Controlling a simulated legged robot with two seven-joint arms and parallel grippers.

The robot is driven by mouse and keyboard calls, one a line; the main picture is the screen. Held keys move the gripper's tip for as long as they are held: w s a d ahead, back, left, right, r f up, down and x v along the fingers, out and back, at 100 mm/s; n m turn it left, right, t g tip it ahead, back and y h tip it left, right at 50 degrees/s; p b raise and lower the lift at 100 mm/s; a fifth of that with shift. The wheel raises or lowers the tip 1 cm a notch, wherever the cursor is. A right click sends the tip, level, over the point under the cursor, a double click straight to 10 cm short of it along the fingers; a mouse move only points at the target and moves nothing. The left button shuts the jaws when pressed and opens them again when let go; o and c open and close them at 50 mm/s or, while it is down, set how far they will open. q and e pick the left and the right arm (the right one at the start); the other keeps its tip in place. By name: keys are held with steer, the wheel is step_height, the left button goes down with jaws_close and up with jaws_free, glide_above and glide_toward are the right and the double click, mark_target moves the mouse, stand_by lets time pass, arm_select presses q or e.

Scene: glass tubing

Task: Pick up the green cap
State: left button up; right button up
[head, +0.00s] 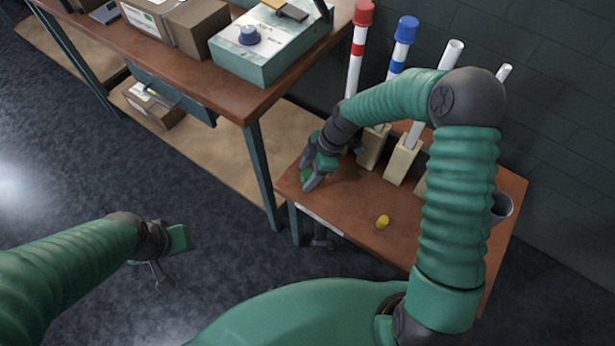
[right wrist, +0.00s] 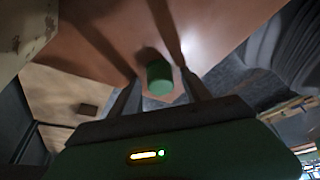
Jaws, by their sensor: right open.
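The green cap (head: 306,176) sits at the left end of the small brown table, partly hidden by my right gripper. My right gripper (head: 309,182) is open and reaches down over the cap. In the right wrist view the green cap (right wrist: 159,76) shows between the two fingers, near the table's edge. No grip on it shows. My left gripper (head: 165,268) hangs over the dark floor, away from the table; its jaw opening is unclear.
A yellow cap (head: 383,222) lies on the small table (head: 345,205). Behind my right arm stand tubes in beige holders, with a red cap (head: 363,13) and a blue cap (head: 406,29) on two. A grey cup (head: 502,206) is at right. A larger workbench (head: 245,98) adjoins at left.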

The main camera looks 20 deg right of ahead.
mark_target(302, 175)
steer(key=shift+d, duration=0.15)
steer(key=shift+c, duration=0.5)
steer(key=shift+a, duration=0.2)
steer(key=c, duration=0.7)
jaws_close()
steer(key=shift+d+r, duration=0.1)
steer(key=shift+r, duration=0.1)
steer(key=shift+r, duration=0.35)
step_height(302, 175, up, 3)
steer(key=shift+s+p, duration=0.15)
steer(key=shift+p, duration=0.75)
steer(key=s+a+r+p, duration=0.1)
steer(key=s+a+p, duration=0.1)
steer(key=s, duration=1.3)
steer(key=shift+s+p, duration=0.3)
steer(key=shift+p, duration=0.15)
